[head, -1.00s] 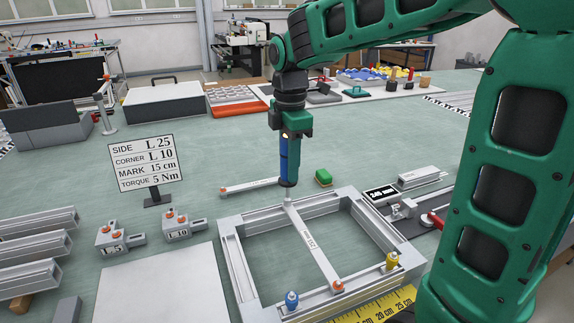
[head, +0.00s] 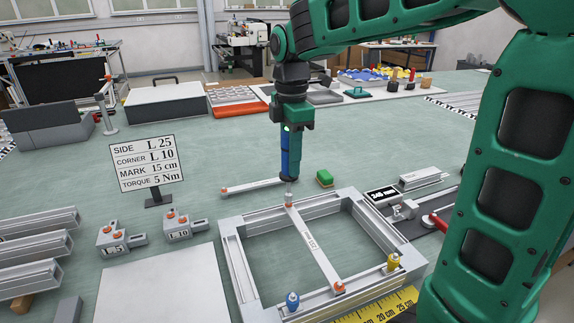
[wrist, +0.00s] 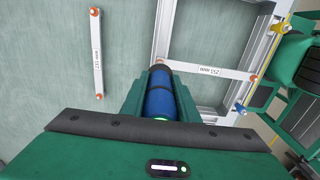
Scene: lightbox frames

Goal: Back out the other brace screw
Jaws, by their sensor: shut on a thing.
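My gripper (head: 291,128) is shut on a blue and black driver (head: 291,155), held upright; the driver also shows in the wrist view (wrist: 160,100). Its bit is over the far end of the brace (head: 313,243), which lies across the aluminium frame (head: 231,262). The far screw is mostly hidden by the bit; I cannot tell whether they touch. An orange screw (head: 339,287) sits at the brace's near end, also seen in the wrist view (wrist: 253,77). A small light on the tool shows green.
A sign (head: 147,163) and two L-labelled blocks stand left. A yellow ruler (head: 385,306) lies in front.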

